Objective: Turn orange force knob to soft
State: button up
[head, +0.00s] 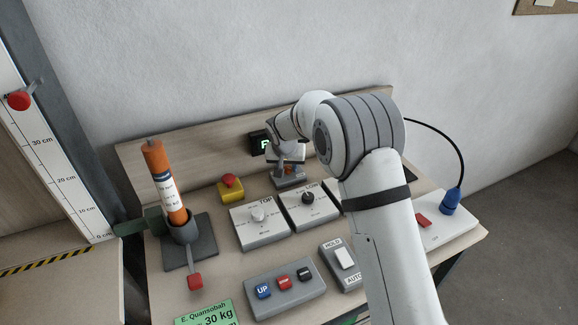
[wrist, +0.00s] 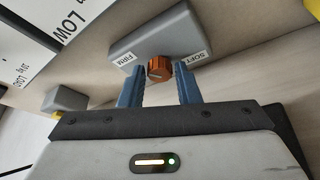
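The orange force knob (wrist: 159,68) sits on a grey box (wrist: 152,36) with a FIRM label at its left and a SOFT label at its right in the wrist view. My gripper (wrist: 160,78) is open, with one blue finger on each side of the knob and narrow gaps beside it. I cannot tell for sure which label the knob points to. In the head view the grey box (head: 289,183) stands at the back of the bench, and my gripper (head: 288,166) is over it, with the knob mostly hidden.
Two dial boxes, TOP (head: 262,229) and LOW (head: 308,210), stand in front of the force box. A red button on a yellow base (head: 231,193) is at its left. A small green-lit display (head: 262,142) is behind. An orange cylinder (head: 165,182) stands far left.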

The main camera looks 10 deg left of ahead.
grip_shut()
jog(key=n+y, duration=0.1)
jog(key=n, duration=0.2)
jog(key=shift+d, duration=0.2)
jog(key=n+b, duration=0.1)
jog(key=n+y+b, duration=0.1)
jog(key=n, duration=0.1)
jog(key=shift+w+d+f+n+g, duration=0.1)
jog(key=shift+w+f+n+g, duration=0.1)
jog(key=shift+n+g, duration=0.15)
jog(key=n+g+y+b, duration=0.1)
jog(key=n+b, duration=0.1)
jog(key=b, duration=0.1)
jog(key=shift+w+d+n, duration=0.1)
jog(key=shift+n, duration=0.25)
jog(key=n+b, duration=0.2)
jog(key=shift+w+r+n+g+y+b, duration=0.1)
jog(key=shift+n+g+y+b, duration=0.2)
jog(key=shift+g+y, duration=0.1)
jog(key=shift+w+r+n+g+b, duration=0.1)
jog(key=shift+n+g+b, duration=0.3)
jog(key=shift+n, duration=0.75)
jog(key=shift+w+r+n+g+b, duration=0.1)
jog(key=shift+n+g+b, duration=0.3)
jog(key=shift+n, duration=0.75)
jog(key=shift+d, duration=0.1)
